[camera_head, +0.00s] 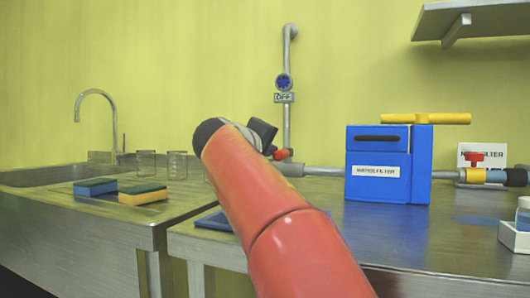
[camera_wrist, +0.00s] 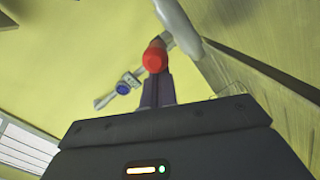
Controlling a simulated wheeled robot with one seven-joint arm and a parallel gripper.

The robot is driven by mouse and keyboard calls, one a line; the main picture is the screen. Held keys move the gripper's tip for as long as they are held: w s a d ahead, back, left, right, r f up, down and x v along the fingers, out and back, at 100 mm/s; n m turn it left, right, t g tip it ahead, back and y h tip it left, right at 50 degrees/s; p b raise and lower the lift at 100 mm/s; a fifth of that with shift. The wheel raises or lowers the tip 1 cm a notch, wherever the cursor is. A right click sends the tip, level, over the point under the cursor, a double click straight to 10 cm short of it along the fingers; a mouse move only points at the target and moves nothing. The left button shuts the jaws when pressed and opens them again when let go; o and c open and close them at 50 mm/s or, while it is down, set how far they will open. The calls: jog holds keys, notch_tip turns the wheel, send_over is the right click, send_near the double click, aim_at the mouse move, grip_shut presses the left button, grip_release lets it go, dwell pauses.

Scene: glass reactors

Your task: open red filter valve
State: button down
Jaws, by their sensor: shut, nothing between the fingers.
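A small red valve handle (camera_head: 282,154) sits on the grey pipe left of the blue water filter box. In the wrist view a red rounded handle end (camera_wrist: 154,57) is straight ahead of my fingertips. My gripper (camera_wrist: 157,80) is shut with nothing between its fingers. Its fingertips overlap the lower edge of the red handle in that view; I cannot tell if they touch. In the head view my gripper (camera_head: 263,134) is partly hidden behind my red arm, close to the handle. A second red valve (camera_head: 473,159) is on the pipe right of the filter box.
The blue filter box (camera_head: 376,185) with a yellow top handle (camera_head: 425,118) stands on the metal bench. A blue round gauge (camera_head: 284,82) with an "OFF" sign is on the vertical pipe. Sponges (camera_head: 143,194) and glass beakers (camera_head: 177,165) are by the sink at left.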

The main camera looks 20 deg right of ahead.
jog(key=s+d+n+t+y, duration=0.2)
jog(key=shift+r+y, duration=0.15)
jog(key=shift+y, duration=0.15)
jog(key=s+d+n+t+y+p, duration=0.1)
jog(key=d+n+y+p, duration=0.1)
jog(key=d+p, duration=0.7)
jog(key=shift+s+d+t, duration=0.15)
jog(key=shift+d+t, duration=0.25)
jog(key=shift+d, duration=0.65)
jog(key=b+v, duration=0.1)
jog(key=v, duration=0.6)
jog(key=shift+s+b, duration=0.35)
jog(key=shift+b, duration=0.05)
jog(key=shift+a, duration=0.2)
